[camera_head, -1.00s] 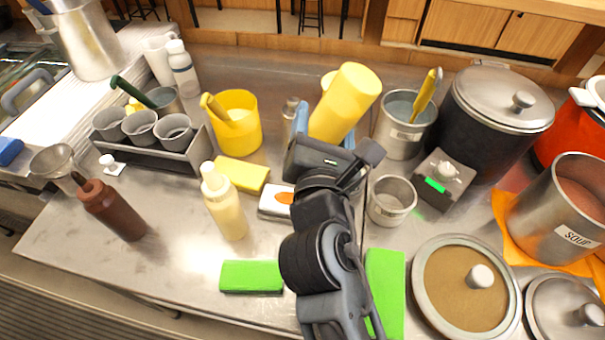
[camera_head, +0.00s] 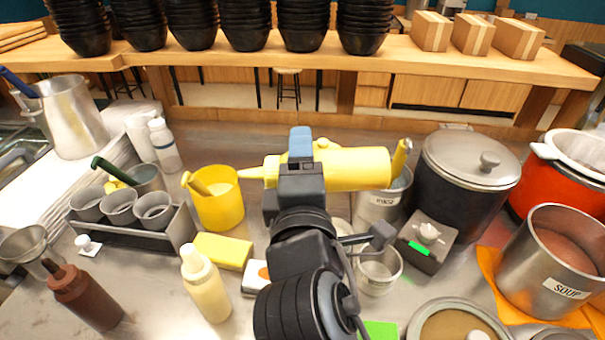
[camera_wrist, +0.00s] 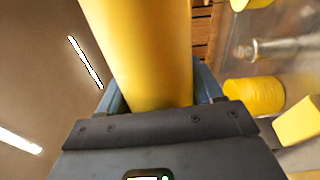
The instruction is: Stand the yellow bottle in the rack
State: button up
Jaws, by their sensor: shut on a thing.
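The yellow bottle (camera_head: 345,168) is held in the air, lying level, with its pointed nozzle to the left and its base to the right. My gripper (camera_head: 301,160) is shut around its body. In the wrist view the bottle (camera_wrist: 145,50) passes between the blue fingers of my gripper (camera_wrist: 157,90). The grey rack (camera_head: 180,228) stands on the counter to the left, with three grey cups (camera_head: 121,208) in its row of holders. The bottle is well to the right of the rack and above it. The far finger is mostly hidden.
A yellow tub (camera_head: 218,205) stands between the rack and my gripper. A pale squeeze bottle (camera_head: 207,285), a brown bottle (camera_head: 85,297) and a yellow sponge (camera_head: 222,250) are nearer. A steel pot (camera_head: 380,205) and a black cooker (camera_head: 462,195) stand to the right.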

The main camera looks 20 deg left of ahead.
jog(key=r+m, duration=0.2)
jog(key=m, duration=0.3)
jog(key=shift+f+m, duration=0.2)
jog(key=shift+m, duration=0.1)
jog(key=shift+f+m+b, duration=0.35)
jog(key=shift+m+b, duration=0.25)
jog(key=shift+b, duration=0.5)
jog(key=m+b, duration=0.3)
jog(key=shift+m+b, duration=0.4)
jog(key=m+b, duration=0.3)
jog(key=m, duration=0.2)
jog(key=shift+r, duration=0.15)
jog(key=shift+r+m+b, duration=0.2)
jog(key=shift+m+b, duration=0.65)
jog(key=shift+m, duration=0.75)
